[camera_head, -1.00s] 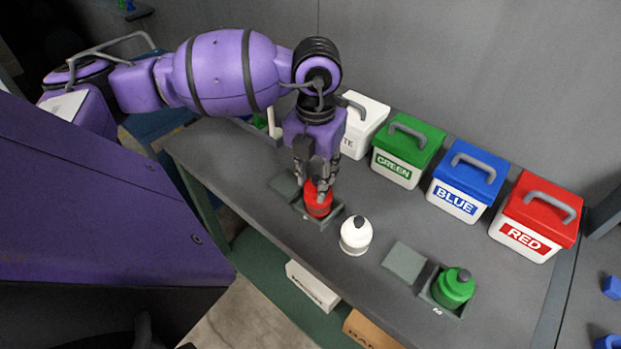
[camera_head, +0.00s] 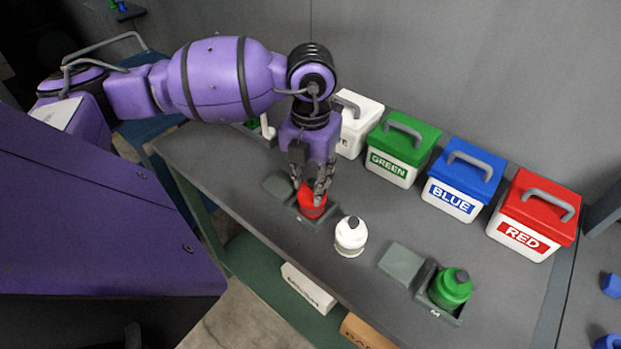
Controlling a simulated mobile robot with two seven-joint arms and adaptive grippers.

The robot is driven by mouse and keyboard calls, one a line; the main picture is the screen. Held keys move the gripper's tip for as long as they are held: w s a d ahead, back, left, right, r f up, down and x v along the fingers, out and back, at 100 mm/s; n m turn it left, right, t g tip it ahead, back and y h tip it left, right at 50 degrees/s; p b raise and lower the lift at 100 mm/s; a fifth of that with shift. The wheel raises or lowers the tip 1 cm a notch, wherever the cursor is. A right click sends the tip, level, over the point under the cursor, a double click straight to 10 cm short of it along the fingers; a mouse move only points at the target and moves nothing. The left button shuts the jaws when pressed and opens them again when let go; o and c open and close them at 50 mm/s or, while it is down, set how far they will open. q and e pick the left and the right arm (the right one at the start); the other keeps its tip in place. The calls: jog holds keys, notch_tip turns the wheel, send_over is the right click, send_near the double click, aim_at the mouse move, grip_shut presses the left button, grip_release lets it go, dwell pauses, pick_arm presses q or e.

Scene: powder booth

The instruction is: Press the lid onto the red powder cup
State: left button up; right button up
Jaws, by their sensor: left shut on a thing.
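The red powder cup (camera_head: 313,211) stands in a dark grey square holder (camera_head: 325,220) on the bench, left of the white cup. Its red lid (camera_head: 309,190) sits at the top, between my fingers. My left gripper (camera_head: 310,188) points down from above, with one finger on each side of the red top, shut on the lid. The fingers hide part of the lid and its knob. I cannot tell whether the lid is fully seated. My right gripper is not in view.
A white cup (camera_head: 350,237) stands to the right, and a green cup (camera_head: 450,289) sits in another holder farther right. White (camera_head: 355,128), green (camera_head: 402,150), blue (camera_head: 464,181) and red (camera_head: 535,216) lidded boxes line the back. The bench between boxes and cups is clear.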

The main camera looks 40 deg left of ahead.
pick_arm(q)
jog(key=shift+f, duration=0.1)
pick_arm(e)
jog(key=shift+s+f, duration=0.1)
pick_arm(q)
jog(key=o, duration=0.9)
jog(key=shift+c, duration=0.2)
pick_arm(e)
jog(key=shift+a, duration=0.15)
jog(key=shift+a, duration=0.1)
pick_arm(q)
jog(key=shift+r+p, duration=0.95)
jog(key=shift+r, duration=1.35)
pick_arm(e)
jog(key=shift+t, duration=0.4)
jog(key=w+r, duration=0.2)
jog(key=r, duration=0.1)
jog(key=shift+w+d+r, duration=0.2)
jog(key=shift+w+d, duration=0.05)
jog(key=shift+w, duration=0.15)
pick_arm(q)
jog(key=shift+c, duration=0.2)
